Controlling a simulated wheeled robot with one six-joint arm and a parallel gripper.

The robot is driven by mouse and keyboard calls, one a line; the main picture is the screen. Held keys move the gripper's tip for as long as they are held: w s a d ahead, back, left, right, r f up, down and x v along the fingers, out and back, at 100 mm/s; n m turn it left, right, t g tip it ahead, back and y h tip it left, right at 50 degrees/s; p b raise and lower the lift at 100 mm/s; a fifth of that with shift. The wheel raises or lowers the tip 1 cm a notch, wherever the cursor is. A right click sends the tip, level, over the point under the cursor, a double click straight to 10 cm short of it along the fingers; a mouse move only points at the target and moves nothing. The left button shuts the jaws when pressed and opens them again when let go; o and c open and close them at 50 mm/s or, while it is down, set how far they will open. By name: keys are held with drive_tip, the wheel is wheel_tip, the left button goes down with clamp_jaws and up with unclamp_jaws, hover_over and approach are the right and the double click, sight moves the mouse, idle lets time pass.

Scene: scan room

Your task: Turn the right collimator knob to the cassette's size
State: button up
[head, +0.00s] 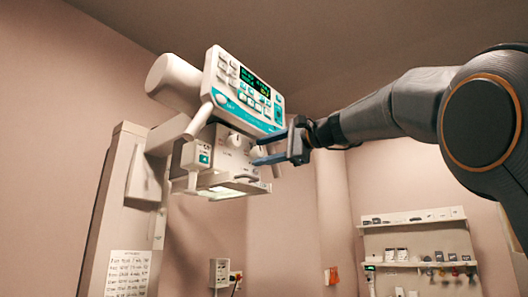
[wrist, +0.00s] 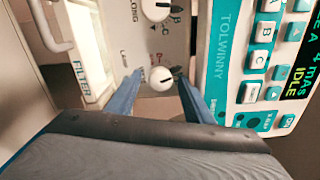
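The right collimator knob (wrist: 161,79) is a white round knob on the pale collimator face (head: 232,158). Its dark mark points right in the wrist view. My gripper (wrist: 160,75) is open, its two blue fingers on either side of this knob, with narrow gaps showing. In the head view my gripper (head: 263,147) reaches in from the right. The other knob (wrist: 155,9) shows at the top of the wrist view, beside the word LONG and letters; it is also in the head view (head: 234,140). I cannot make out a cassette.
The console (head: 240,90), with teal trim and a green display, hangs just above the collimator and close to my right finger in the wrist view. A lit filter slot (wrist: 88,50) lies left. A wall shelf (head: 415,222) and printed chart (head: 127,272) are farther off.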

drive_tip(key=b+v, duration=0.2)
drive_tip(key=v, duration=0.5)
drive_tip(key=shift+s+d, duration=0.25)
drive_tip(key=shift+d, duration=0.05)
idle(0.4)
drive_tip(key=d+f+n+g+h+p, duration=0.1)
drive_tip(key=d+f+g+h, duration=0.2)
drive_tip(key=f, duration=1.9)
drive_tip(key=d+f+g+h+p, duration=0.25)
drive_tip(key=f+h, duration=0.35)
drive_tip(key=f, duration=1.6)
drive_tip(key=s+d+f+n+g+h, duration=0.2)
drive_tip(key=s+d+f+n, duration=0.2)
drive_tip(key=s+f, duration=1)
drive_tip(key=s+d+f+n+g+h+p, duration=0.1)
drive_tip(key=s+d+f+n+g+h, duration=0.2)
drive_tip(key=s+f, duration=1.1)
drive_tip(key=shift+d+f+n, duration=0.45)
drive_tip(key=shift+n, duration=0.55)
drive_tip(key=shift+s+g, duration=0.1)
drive_tip(key=shift+g, duration=0.15)
